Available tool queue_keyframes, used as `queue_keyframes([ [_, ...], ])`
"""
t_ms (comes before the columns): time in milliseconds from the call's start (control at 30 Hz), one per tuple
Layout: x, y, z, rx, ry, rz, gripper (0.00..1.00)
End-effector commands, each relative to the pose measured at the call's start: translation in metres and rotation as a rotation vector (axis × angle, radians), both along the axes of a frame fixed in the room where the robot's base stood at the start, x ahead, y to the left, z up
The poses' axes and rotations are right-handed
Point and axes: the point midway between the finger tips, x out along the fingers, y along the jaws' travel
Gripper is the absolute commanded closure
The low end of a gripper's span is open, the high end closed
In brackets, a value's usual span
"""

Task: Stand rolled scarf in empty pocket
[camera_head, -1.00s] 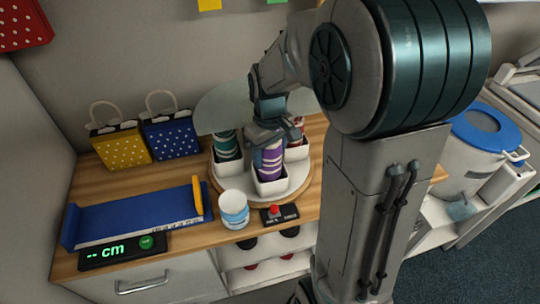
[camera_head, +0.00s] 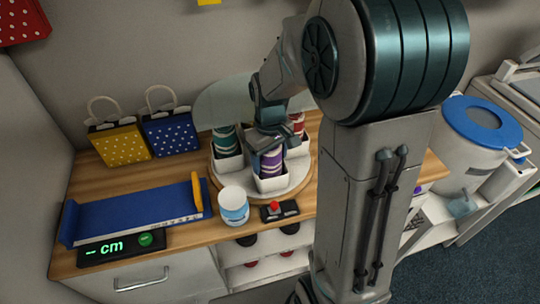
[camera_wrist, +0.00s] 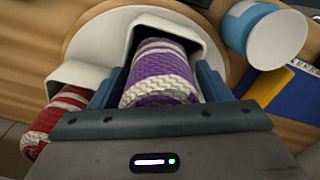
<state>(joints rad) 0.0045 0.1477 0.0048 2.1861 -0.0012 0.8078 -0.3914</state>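A purple rolled scarf with white stripes (camera_head: 271,166) stands in the front white pocket (camera_head: 272,184) of the round wooden turntable (camera_head: 220,174). My gripper (camera_head: 268,142) is over this pocket from above. In the wrist view the purple scarf (camera_wrist: 160,72) lies between the two blue-grey fingers, which seem to touch its sides; its lower end is inside the white pocket (camera_wrist: 180,18). A green rolled scarf (camera_head: 225,139) stands in the left pocket. A red rolled scarf (camera_head: 297,122) is in the right pocket, partly hidden; it also shows in the wrist view (camera_wrist: 55,118).
A white-blue cup (camera_head: 234,206) and a box with a red button (camera_head: 279,209) stand in front of the turntable. A blue measuring tray (camera_head: 130,218) lies left. Yellow (camera_head: 121,146) and blue (camera_head: 171,133) bags stand behind. A translucent panel (camera_head: 222,104) rises behind the turntable.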

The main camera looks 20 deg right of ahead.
Motion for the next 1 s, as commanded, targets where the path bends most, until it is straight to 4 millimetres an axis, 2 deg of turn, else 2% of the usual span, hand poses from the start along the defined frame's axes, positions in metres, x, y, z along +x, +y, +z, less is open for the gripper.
queue_keyframes([
  [300, 0.0, 0.0, 0.001, 0.0, 0.0, 0.0, 0.21],
  [467, 0.0, 0.0, 0.012, -0.001, -0.001, 0.0, 0.21],
  [567, 0.002, 0.0, 0.026, 0.0, -0.007, 0.0, 0.21],
  [800, 0.001, 0.0, 0.082, 0.0, -0.008, 0.0, 0.21],
  [1000, 0.001, 0.0, 0.117, 0.0, -0.004, 0.0, 0.21],
])
